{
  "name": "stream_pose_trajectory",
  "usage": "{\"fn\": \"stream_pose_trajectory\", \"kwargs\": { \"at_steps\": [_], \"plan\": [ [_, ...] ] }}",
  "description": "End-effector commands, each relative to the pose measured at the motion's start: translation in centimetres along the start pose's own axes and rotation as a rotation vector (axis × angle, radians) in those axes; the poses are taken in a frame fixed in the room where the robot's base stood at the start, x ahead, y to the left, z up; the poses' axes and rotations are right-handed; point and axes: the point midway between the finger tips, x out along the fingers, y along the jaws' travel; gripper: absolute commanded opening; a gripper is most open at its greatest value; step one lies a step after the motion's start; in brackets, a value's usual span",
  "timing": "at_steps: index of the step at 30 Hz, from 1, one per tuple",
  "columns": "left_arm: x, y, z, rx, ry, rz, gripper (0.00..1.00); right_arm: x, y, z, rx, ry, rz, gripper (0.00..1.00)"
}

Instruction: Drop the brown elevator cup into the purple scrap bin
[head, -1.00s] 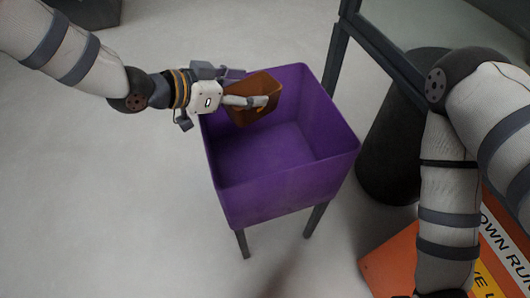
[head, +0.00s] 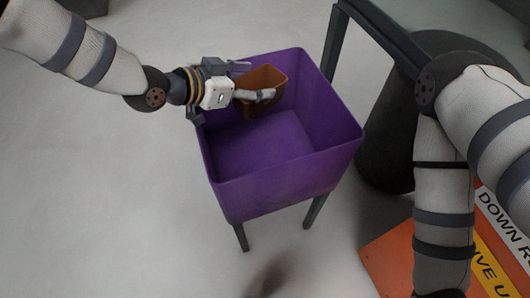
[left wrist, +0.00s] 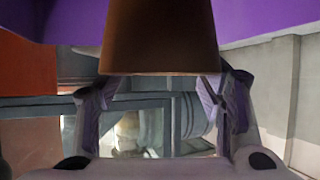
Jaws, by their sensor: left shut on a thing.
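The brown elevator cup (head: 262,88) is held by my left gripper (head: 260,95) over the far left part of the purple scrap bin (head: 280,180). The cup hangs near the bin's rim, and I cannot tell how far it reaches below it. In the left wrist view the cup (left wrist: 160,38) fills the top middle, between the two fingers (left wrist: 165,110). Purple bin wall (left wrist: 265,18) shows behind it. The bin stands on dark legs, and its visible floor is empty. My right arm comes in at the right; its gripper is out of frame.
A dark round drum (head: 385,150) stands to the right of the bin. An orange sign board (head: 390,260) lies at the lower right. Grey floor (head: 100,210) is clear at the left.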

Motion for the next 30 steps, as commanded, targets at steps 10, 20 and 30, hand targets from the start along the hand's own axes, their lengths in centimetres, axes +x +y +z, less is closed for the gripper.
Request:
{"fn": "stream_pose_trajectory", "kwargs": {
  "at_steps": [10, 20, 30],
  "plan": [
    [0.0, 0.0, -0.1, 0.001, 0.002, 0.0, 0.85, -0.1, 0.0, 0.0, 0.0, 0.002, 0.0, 0.4],
    [-4.9, -0.1, -0.2, -0.001, 0.002, -0.003, 0.85, -0.1, 0.0, 0.0, 0.0, 0.002, 0.0, 0.4],
    [-11.7, -0.1, -0.2, 0.001, 0.004, -0.002, 0.85, 0.0, 0.0, 0.0, 0.0, 0.001, 0.0, 0.4]
  ]
}}
